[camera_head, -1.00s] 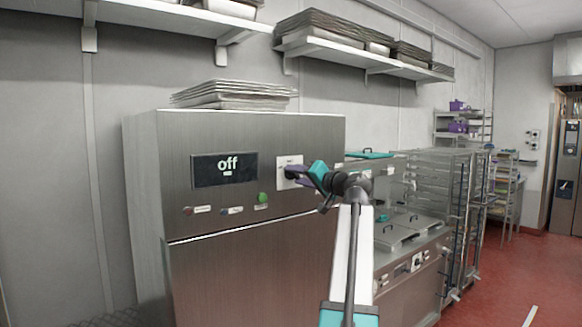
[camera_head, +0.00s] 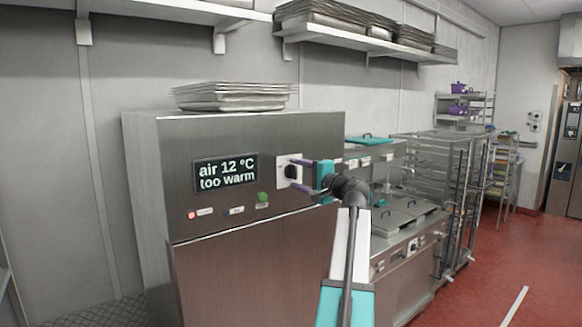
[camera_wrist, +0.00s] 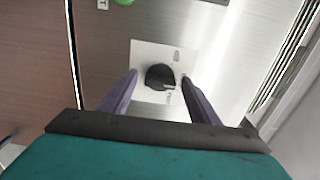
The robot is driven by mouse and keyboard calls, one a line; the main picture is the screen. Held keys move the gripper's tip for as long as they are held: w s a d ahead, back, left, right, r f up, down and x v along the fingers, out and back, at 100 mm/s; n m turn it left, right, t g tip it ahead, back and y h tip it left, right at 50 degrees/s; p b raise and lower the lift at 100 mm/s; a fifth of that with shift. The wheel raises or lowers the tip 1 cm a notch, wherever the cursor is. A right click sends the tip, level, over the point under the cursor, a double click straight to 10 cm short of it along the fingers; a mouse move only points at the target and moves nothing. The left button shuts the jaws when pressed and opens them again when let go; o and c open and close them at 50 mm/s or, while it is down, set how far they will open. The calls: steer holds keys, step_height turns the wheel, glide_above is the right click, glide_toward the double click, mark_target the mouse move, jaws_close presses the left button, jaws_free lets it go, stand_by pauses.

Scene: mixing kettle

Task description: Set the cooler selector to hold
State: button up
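The cooler (camera_head: 230,270) is a tall steel cabinet. Its display (camera_head: 225,172) reads "air 12 °C too warm". The selector, a black knob (camera_head: 291,172) on a white plate, is right of the display; it also shows in the wrist view (camera_wrist: 160,77). The words on the plate are too small to read. My gripper (camera_head: 299,174) has purple fingers and a teal body. In the wrist view, its fingers (camera_wrist: 160,92) are spread on either side of the knob with gaps to it, so it is open and empty.
A red lamp (camera_head: 191,215) is lit and a green button (camera_head: 263,197) sits below the display. Trays (camera_head: 232,97) are stacked on the cooler. Steel units (camera_head: 405,225) and a wire rack (camera_head: 440,170) stand to the right. Red floor (camera_head: 500,255) is clear.

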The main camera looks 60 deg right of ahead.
stand_by(0.3)
steer(key=v, duration=0.7)
steer(key=shift+w+r, duration=0.1)
stand_by(0.4)
stand_by(0.4)
